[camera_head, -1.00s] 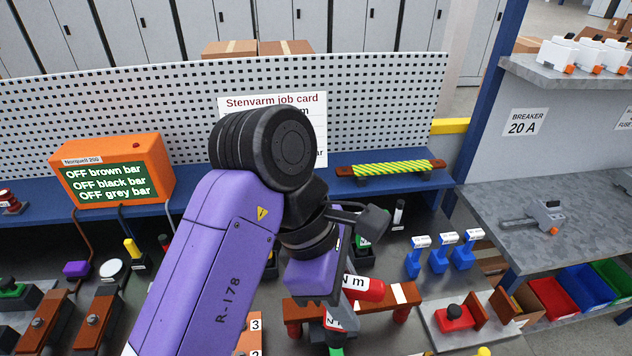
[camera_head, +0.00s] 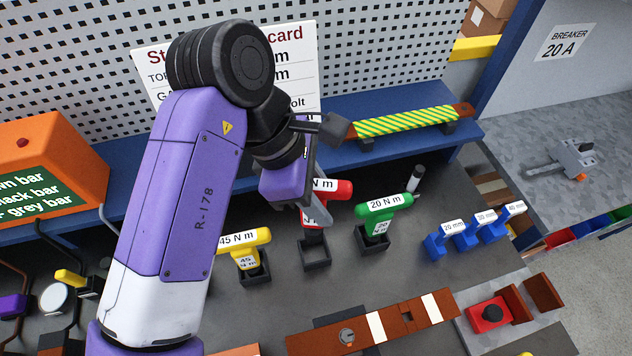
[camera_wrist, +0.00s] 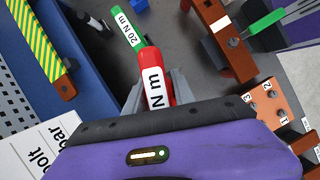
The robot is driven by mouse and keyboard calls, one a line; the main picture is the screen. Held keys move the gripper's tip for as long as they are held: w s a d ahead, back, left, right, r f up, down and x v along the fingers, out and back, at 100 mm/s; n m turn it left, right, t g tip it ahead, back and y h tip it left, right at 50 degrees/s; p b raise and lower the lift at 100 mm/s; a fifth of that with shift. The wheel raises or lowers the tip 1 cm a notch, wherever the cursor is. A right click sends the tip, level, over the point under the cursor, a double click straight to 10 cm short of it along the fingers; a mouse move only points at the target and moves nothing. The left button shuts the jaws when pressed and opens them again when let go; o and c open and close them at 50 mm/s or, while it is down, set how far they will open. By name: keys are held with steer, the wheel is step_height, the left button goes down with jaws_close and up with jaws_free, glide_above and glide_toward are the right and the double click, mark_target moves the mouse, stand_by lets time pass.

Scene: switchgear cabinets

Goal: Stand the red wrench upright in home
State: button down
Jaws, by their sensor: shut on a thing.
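The red wrench (camera_head: 342,189), with a white "N m" label, is upright in the head view, its head up and its grip down. My gripper (camera_head: 322,206) is shut on it just below the head.
A yellow 45 N m wrench (camera_head: 253,238) stands in a holder on the left, a green 20 N m wrench (camera_head: 384,203) on the right. A brown bar (camera_head: 385,322) lies in front. A blue shelf (camera_head: 350,118) runs behind.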

mark_target(320, 232)
steer(key=shift+r+p, duration=0.2)
steer(key=shift+p, duration=0.45)
steer(key=shift+f+b, duration=0.3)
steer(key=shift+f, duration=1.85)
steer(key=shift+p, duration=1.15)
steer(key=shift+s+f+b, duration=0.1)
steer(key=shift+f+b, duration=0.75)
steer(key=shift+f, duration=2.6)
steer(key=c, duration=1)
jaws_free()
